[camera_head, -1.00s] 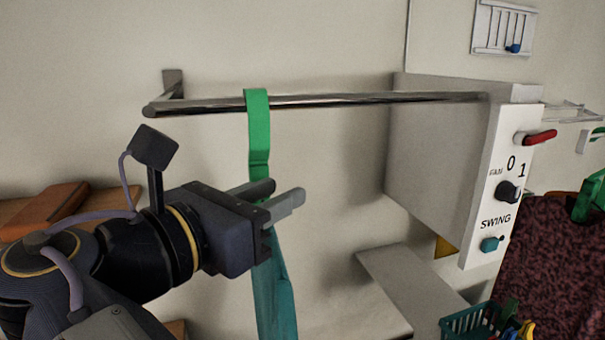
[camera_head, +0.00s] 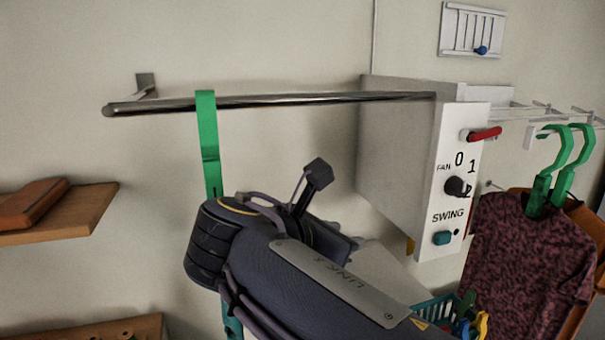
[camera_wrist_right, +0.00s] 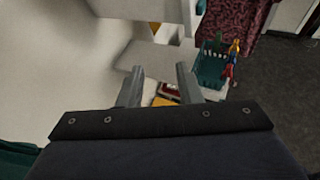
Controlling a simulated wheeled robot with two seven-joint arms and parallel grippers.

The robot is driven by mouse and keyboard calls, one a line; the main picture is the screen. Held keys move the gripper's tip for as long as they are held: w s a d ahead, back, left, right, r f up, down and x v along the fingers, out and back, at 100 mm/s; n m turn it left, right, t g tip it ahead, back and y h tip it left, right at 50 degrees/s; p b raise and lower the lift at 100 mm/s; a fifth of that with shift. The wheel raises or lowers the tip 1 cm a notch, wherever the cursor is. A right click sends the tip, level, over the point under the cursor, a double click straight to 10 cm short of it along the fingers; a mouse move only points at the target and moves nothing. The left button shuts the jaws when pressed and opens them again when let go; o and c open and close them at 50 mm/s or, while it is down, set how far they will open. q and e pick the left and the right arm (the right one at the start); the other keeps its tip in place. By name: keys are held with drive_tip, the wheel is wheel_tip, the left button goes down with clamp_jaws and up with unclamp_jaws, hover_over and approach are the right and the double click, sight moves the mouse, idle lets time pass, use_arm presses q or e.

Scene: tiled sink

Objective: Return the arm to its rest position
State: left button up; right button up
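My right arm comes up from the lower right in the head view. Its wrist covers part of the green strap and the wall. My right gripper (camera_head: 350,242) is mostly hidden behind the wrist there. In the right wrist view, its two fingers (camera_wrist_right: 159,69) stand apart with nothing between them. A green strap (camera_head: 208,140) hangs over the metal bar (camera_head: 290,99), left of the gripper and apart from the fingers. Its middle is hidden behind my wrist, and its teal lower part shows below. My left gripper is not in view.
A white box with fan and swing switches (camera_head: 452,180) stands right of the bar. Dark red clothing (camera_head: 525,255) hangs on green hangers at the right. A teal basket (camera_wrist_right: 212,70) lies beyond the fingers. A wooden shelf (camera_head: 75,217) is at the left.

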drive_tip(key=s+d+f+m+g+y, duration=0.3)
drive_tip(key=d+f+m+g+y, duration=0.4)
drive_tip(key=d+f, duration=0.85)
drive_tip(key=s+f+m+t+y, duration=0.1)
drive_tip(key=s+f+m+y, duration=0.1)
drive_tip(key=s+f+m, duration=0.3)
drive_tip(key=s+f+m+t+y, duration=0.1)
drive_tip(key=s+f+m+y, duration=0.2)
drive_tip(key=s+m, duration=0.9)
wheel_tip(320, 180, down, 2)
drive_tip(key=m, duration=0.3)
drive_tip(key=shift+a+m+t, duration=0.2)
drive_tip(key=shift+m+t, duration=0.1)
drive_tip(key=shift+m, duration=0.1)
drive_tip(key=shift+s, duration=0.1)
